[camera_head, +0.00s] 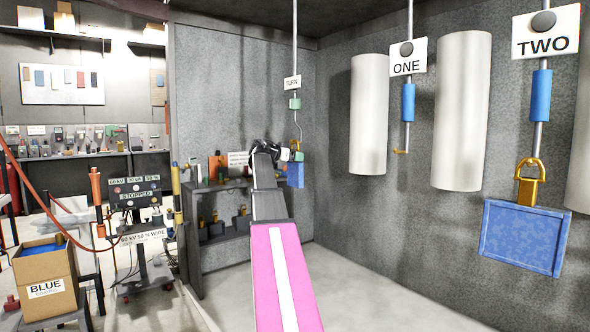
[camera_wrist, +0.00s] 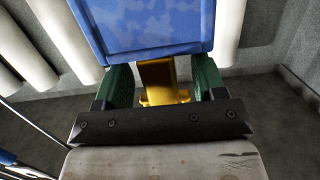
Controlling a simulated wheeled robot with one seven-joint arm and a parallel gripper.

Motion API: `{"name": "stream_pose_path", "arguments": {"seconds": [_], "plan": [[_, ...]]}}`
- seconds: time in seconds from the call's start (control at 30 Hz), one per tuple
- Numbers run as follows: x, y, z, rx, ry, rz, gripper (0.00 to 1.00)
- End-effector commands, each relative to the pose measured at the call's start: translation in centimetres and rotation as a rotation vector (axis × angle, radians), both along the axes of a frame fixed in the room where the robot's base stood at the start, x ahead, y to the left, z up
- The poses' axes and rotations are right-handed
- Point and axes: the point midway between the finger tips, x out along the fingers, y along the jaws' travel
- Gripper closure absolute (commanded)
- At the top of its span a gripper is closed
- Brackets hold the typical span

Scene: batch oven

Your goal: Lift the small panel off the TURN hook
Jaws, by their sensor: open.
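The small blue panel (camera_head: 295,175) hangs below the TURN sign (camera_head: 292,83) in the head view. A rod with a green sleeve (camera_head: 295,103) and a thin hook wire runs down to it. My gripper (camera_head: 296,156) is at the panel's top. In the wrist view the panel (camera_wrist: 145,25) fills the top, and its yellow hanger (camera_wrist: 158,78) shows between the green fingers of my gripper (camera_wrist: 162,76). The fingers are open, one on each side of the hanger. Whether either touches it I cannot tell. The hook's seat in the hanger is too small to make out.
A larger blue panel (camera_head: 523,238) hangs by a yellow hanger under sign TWO (camera_head: 545,33). The hook under sign ONE (camera_head: 406,60) is empty. White cylinders (camera_head: 461,110) line the right wall. A shelf (camera_head: 215,225) stands behind my arm. The floor at right is clear.

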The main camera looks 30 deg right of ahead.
Motion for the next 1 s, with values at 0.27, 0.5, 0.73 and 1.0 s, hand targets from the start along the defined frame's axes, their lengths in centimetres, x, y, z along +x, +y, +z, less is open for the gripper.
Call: {"name": "stream_pose_path", "arguments": {"seconds": [0.27, 0.5, 0.73, 1.0], "plan": [[0.0, 0.0, 0.0, 0.000, 0.000, 0.000, 0.92], [0.0, 0.0, 0.1, -0.001, 0.000, 0.000, 1.00], [0.0, 0.0, 0.5, -0.001, 0.000, 0.000, 1.00], [0.0, 0.0, 1.2, -0.001, 0.001, -0.001, 1.00]]}}
